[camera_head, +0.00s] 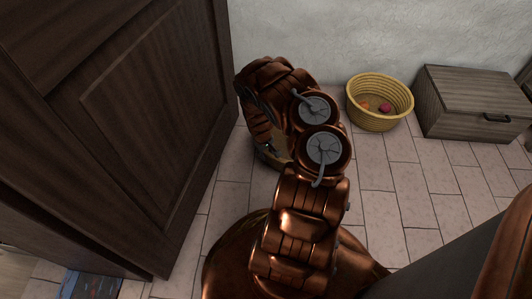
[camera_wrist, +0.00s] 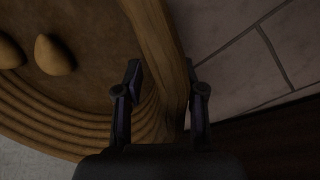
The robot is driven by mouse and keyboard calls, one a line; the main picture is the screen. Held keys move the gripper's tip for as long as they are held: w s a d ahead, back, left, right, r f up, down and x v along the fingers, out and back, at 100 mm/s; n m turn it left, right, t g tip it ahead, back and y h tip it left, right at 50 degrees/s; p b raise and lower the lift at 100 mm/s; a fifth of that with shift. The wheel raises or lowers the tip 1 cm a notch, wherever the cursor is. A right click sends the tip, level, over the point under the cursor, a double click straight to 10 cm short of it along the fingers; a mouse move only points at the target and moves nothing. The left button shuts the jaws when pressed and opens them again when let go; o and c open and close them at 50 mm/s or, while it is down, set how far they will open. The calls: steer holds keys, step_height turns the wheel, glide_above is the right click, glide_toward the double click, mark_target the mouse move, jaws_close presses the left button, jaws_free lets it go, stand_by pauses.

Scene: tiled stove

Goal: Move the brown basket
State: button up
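The brown basket (camera_wrist: 60,120) fills the left of the wrist view, with a coiled wall and a thick rim. Two rounded tan items (camera_wrist: 53,56) lie inside it. My gripper (camera_wrist: 163,84) is open, with its fingers apart on either side of the rim. The left finger is over the inside of the basket, with a gap between it and the rim. The right finger is at the outer side; I cannot tell whether it touches. In the head view, my copper arm hides most of the basket, and only a small brown part (camera_head: 272,156) shows below the arm.
A yellow basket (camera_head: 379,116) with small red and orange items stands by the wall. A grey wooden chest (camera_head: 470,98) is right of it. A large dark wooden panelled piece (camera_head: 150,125) rises on the left. Tiled floor (camera_head: 395,190) lies clear in front of the yellow basket.

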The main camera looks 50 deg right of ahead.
steer(key=shift+f, duration=0.1)
jaws_close()
stand_by(0.4)
stand_by(0.4)
